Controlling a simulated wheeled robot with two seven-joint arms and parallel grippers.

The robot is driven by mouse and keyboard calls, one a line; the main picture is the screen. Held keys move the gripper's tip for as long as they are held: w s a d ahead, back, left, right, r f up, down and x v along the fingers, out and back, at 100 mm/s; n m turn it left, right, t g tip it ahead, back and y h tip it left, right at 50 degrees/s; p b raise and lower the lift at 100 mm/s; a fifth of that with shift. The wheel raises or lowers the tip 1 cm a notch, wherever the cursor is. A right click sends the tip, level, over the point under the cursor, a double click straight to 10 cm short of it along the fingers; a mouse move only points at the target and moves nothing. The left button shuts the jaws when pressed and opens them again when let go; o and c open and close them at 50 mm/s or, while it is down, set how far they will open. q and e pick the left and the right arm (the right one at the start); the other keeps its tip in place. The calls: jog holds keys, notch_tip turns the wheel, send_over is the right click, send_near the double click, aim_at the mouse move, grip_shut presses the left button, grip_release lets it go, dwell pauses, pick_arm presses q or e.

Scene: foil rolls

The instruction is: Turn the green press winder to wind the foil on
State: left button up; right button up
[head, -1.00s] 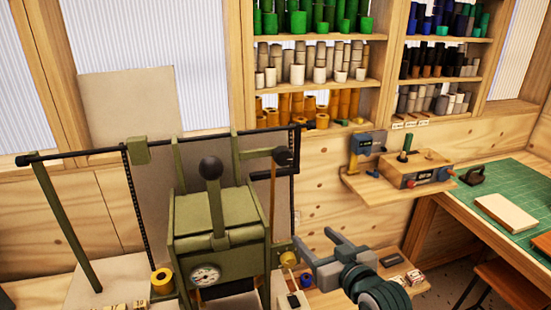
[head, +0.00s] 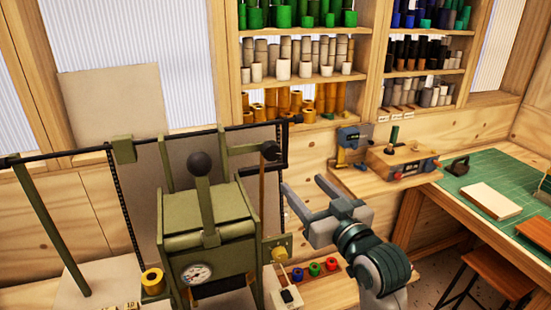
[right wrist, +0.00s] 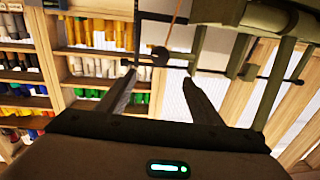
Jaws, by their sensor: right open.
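The green press (head: 208,225) stands left of centre in the head view, with a black-balled lever (head: 200,163) on top. Above it runs a dark bar whose cranked right end (head: 285,148) carries a black round knob (head: 270,150). My right gripper (head: 303,187) is open and empty, below and right of that crank, fingers pointing up and apart from it. In the right wrist view a black knob (right wrist: 160,56) shows ahead, between the open fingers (right wrist: 159,78). My left gripper is not in view.
A yellow knob (head: 279,253) sits on the press's right side. Blue, green and red rolls (head: 314,269) lie on the low bench. Shelves of foil rolls (head: 305,60) fill the back wall.

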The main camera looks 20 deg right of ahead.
jog(key=shift+w+b, duration=0.95)
jog(key=shift+b, duration=0.5)
jog(key=p, duration=0.5)
send_near(274, 153)
jog(key=w, duration=0.5)
jog(key=w+a, duration=0.1)
jog(key=w, duration=0.1)
jog(key=shift+w, duration=0.8)
jog(key=c, duration=1.1)
jog(key=shift+o, duration=0.2)
jog(key=shift+f+m, duration=0.1)
jog(key=shift+m, duration=2.2)
